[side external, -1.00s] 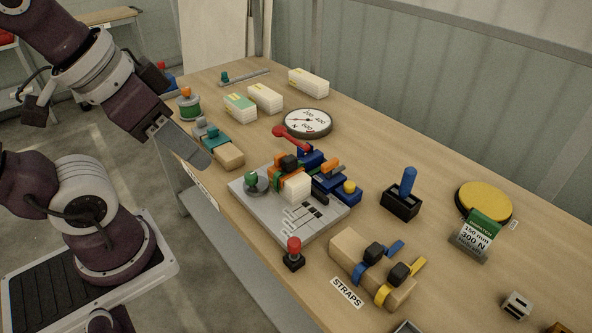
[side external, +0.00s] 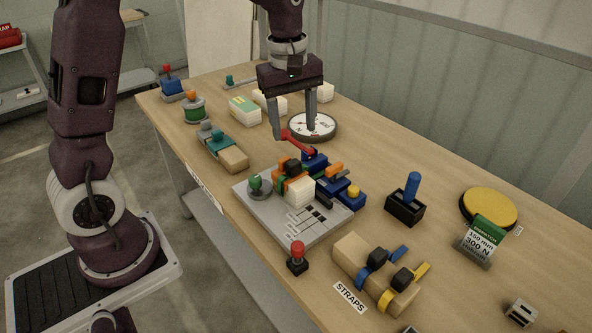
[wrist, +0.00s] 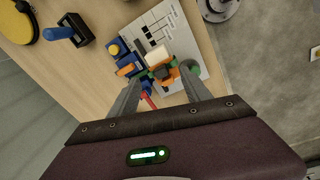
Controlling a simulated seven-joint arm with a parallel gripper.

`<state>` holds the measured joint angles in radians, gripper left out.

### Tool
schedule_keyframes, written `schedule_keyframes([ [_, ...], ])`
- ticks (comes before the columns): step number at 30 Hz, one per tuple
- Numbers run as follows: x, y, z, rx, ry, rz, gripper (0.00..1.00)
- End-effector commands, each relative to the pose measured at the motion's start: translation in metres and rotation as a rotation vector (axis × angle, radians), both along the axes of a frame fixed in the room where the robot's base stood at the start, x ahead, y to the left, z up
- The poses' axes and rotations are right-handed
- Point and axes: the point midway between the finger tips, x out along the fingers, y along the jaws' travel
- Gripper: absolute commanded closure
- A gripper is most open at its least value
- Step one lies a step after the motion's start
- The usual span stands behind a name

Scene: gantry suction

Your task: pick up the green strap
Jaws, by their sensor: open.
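A narrow green band, seemingly the green strap (side external: 277,184), shows beside the orange and white blocks on the grey base plate (side external: 262,213). The blocks hide most of it. A teal-green piece (side external: 216,143) also lies on a wooden block at the left edge. My gripper (side external: 294,133) points down, open and empty, with its fingers near the red lever (side external: 297,141) behind the blocks. In the wrist view, the white block (wrist: 158,54) and orange parts lie between and beyond the fingers.
A wooden holder (side external: 350,250) with blue and yellow straps stands in front. A red-knobbed post (side external: 297,258), a box with a blue handle (side external: 405,207) and a yellow disc (side external: 489,207) stand around. A round gauge (side external: 325,125) sits close behind my gripper.

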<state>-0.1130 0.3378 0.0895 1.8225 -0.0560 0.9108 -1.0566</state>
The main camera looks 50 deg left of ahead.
Motion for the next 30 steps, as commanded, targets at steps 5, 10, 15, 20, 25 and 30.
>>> schedule_keyframes([
  [5, 0.032, 0.02, -0.057, -0.007, 0.088, 0.252, 0.44],
  [10, 0.034, 0.024, -0.079, -0.007, 0.1, 0.29, 0.44],
  [15, 0.026, 0.03, -0.108, -0.007, 0.102, 0.289, 0.44],
  [20, 0.025, 0.031, -0.132, -0.007, 0.099, 0.286, 0.44],
  [25, 0.025, 0.031, -0.134, -0.006, 0.096, 0.285, 0.44],
  [30, 0.025, 0.031, -0.134, -0.006, 0.096, 0.285, 0.63],
])
